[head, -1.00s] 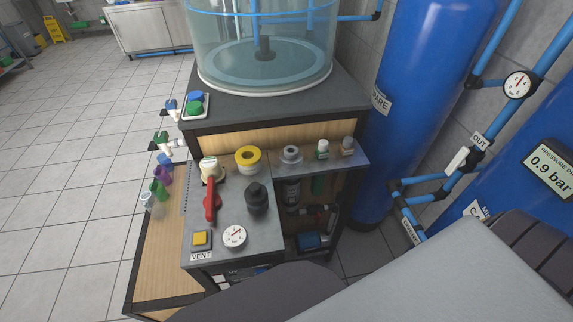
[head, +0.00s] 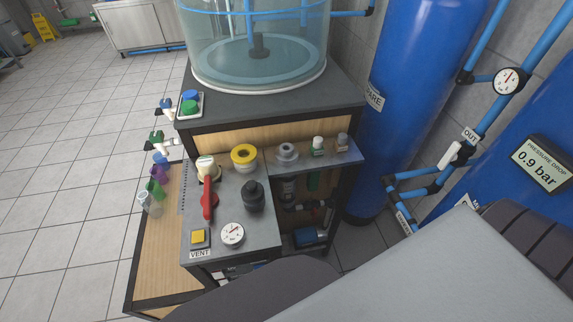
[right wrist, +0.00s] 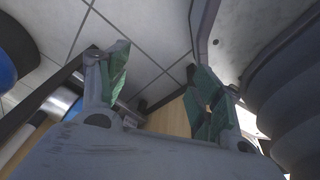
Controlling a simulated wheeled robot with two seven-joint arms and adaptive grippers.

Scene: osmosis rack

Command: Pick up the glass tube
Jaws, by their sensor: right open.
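A clear glass tube (head: 149,205) stands at the left side of the bench in the head view, at the near end of a short row with green, purple and blue-capped items. My right gripper (right wrist: 157,64) shows in the right wrist view with its two green-padded fingers spread apart and nothing between them. I cannot make out the glass tube in the right wrist view, and the gripper's fingers do not show in the head view. My left gripper is in neither view.
The grey bench top (head: 255,235) holds a red-handled valve (head: 208,198), a black knob (head: 253,197), a gauge (head: 232,234) and a yellow button (head: 198,237). A clear tank (head: 255,60) stands behind. Blue cylinders (head: 418,80) and pipes stand at the right. Open floor lies left.

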